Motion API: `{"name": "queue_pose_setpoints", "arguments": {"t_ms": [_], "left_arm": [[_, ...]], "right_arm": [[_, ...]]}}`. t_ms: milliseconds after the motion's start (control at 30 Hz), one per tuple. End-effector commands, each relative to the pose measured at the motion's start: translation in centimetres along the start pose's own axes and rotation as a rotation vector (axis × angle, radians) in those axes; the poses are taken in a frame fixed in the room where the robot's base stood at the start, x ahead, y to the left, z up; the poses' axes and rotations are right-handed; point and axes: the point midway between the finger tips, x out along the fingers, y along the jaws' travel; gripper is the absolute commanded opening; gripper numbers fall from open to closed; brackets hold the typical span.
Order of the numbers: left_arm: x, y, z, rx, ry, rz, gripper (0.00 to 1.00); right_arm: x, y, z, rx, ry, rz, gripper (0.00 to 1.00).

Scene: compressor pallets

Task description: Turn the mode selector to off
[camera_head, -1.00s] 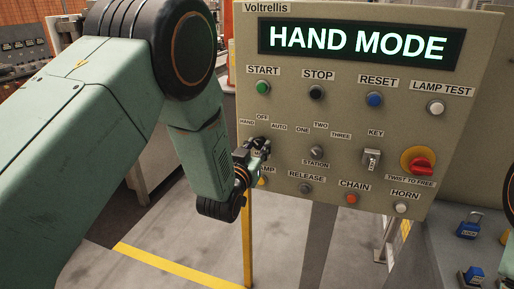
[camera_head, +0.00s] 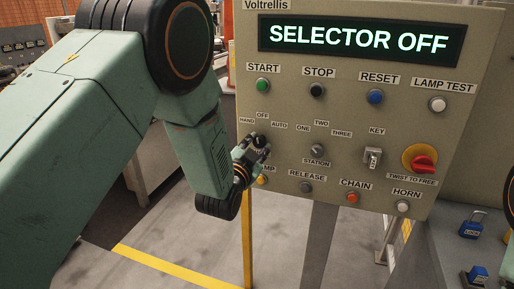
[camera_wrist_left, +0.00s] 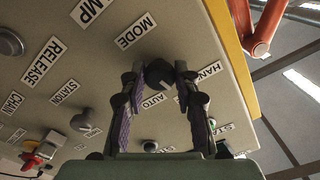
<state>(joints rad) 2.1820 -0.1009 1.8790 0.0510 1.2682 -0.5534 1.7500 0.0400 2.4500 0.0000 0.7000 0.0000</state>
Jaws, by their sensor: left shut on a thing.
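The grey-beige control panel (camera_head: 400,130) faces me, and its display (camera_head: 358,38) reads "SELECTOR OFF". The mode selector (camera_wrist_left: 158,73) is a dark knob on the panel, below and between the HAND, OFF and AUTO labels (camera_head: 262,116). My left gripper (camera_head: 258,144) is at the selector and mostly covers it in the head view. In the left wrist view, the two fingers (camera_wrist_left: 160,77) are shut around the knob from both sides. The exact angle of the knob's pointer is hidden. My right gripper is not in view.
Close by are the START button (camera_head: 263,85), the station selector (camera_head: 317,150), the key switch (camera_head: 373,157) and the red twist-to-free knob (camera_head: 424,164). Blue padlocks (camera_head: 470,228) are at the lower right. A yellow post (camera_head: 248,235) stands below the panel.

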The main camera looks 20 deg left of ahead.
Motion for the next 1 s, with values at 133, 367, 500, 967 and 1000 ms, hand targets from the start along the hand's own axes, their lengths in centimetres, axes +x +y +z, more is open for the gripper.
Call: {"name": "queue_pose_setpoints", "arguments": {"t_ms": [133,367,500,967,1000], "left_arm": [[-0.03,0.05,0.10,0.083,-0.002,0.001,0.00],[-0.04,0.03,0.09,0.162,-0.002,0.002,0.00],[-0.04,0.03,0.09,0.184,-0.002,0.002,0.00],[-0.04,0.02,0.08,0.189,-0.002,0.002,0.34],[-0.04,0.02,0.08,0.189,-0.002,0.002,0.38]], "right_arm": [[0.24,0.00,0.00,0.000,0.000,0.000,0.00],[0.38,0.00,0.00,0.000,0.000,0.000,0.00],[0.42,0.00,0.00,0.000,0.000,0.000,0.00],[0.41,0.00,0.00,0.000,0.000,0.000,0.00],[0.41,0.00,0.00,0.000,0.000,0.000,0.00]]}}
